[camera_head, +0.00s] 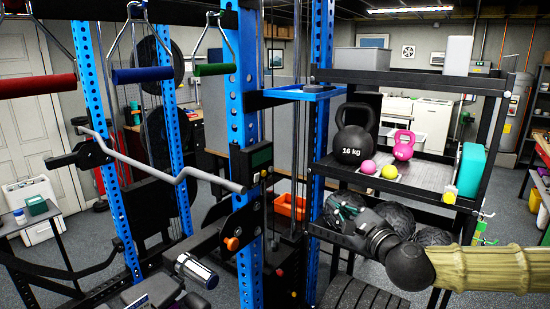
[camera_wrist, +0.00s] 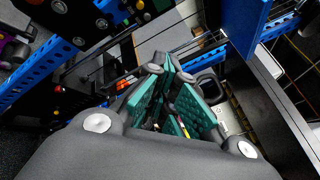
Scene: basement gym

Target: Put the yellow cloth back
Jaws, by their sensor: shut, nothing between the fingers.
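My gripper (camera_head: 338,208) is in front of the shelf unit, beside the blue rack post, below the middle shelf. In the wrist view its teal-padded fingers (camera_wrist: 168,68) are closed together with nothing held. I cannot pick out the yellow cloth for certain. A small yellow piece (camera_head: 449,195) is at the front right edge of the middle shelf, and another yellow patch (camera_head: 535,201) shows at the far right. Both are too small to tell whether either is cloth.
The middle shelf (camera_head: 433,178) holds a black 16 kg kettlebell (camera_head: 353,146), a pink kettlebell (camera_head: 403,146), and a pink ball (camera_head: 367,167) and a yellow ball (camera_head: 389,172). Black balls (camera_head: 434,237) sit below. The blue rack post (camera_head: 250,75) and curved bar (camera_head: 160,167) stand left.

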